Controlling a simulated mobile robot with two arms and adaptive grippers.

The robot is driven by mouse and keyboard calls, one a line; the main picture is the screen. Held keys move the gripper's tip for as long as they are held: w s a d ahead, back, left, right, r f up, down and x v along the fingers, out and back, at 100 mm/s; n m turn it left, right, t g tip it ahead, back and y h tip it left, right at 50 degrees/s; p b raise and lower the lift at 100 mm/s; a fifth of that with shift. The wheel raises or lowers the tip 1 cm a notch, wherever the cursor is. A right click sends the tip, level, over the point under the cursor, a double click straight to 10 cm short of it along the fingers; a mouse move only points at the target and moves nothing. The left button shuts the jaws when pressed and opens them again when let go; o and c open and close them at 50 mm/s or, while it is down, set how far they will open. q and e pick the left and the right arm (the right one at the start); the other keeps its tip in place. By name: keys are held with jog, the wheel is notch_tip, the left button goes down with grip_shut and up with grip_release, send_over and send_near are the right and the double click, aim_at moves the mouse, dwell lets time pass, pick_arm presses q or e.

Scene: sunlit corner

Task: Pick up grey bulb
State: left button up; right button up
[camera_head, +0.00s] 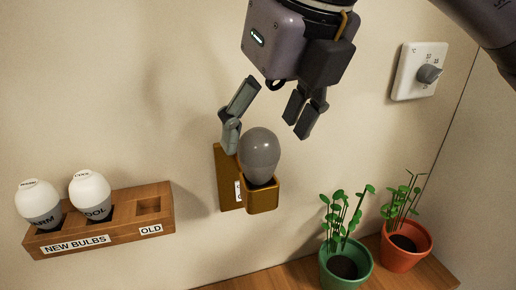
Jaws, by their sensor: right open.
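The grey bulb (260,156) sits upright in a brass-coloured wall holder (263,196), its round top uncovered. My right gripper (268,130) comes down from above with its fingers spread wide. Its left finger is close to the bulb's upper left side, and its right finger is above and to the right of the bulb. My left gripper is not in view.
A wooden rack (110,235) at left holds two white bulbs in its NEW BULBS slots; its OLD slot (149,206) is empty. A green potted plant (345,262) and an orange potted plant (406,245) stand at lower right. A wall dial (421,71) is at upper right.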

aim_at(265, 136)
jog(key=p+x, duration=0.2)
jog(key=x, duration=0.2)
jog(key=shift+w+d+p, duration=0.1)
jog(key=shift+w+p, duration=0.05)
jog(key=shift+p, duration=0.2)
jog(key=shift+w+f, duration=0.2)
jog(key=shift+f, duration=0.3)
jog(key=shift+s, duration=0.1)
jog(key=shift+c, duration=1.3)
jog(key=c, duration=1)
jog(key=shift+r, duration=0.15)
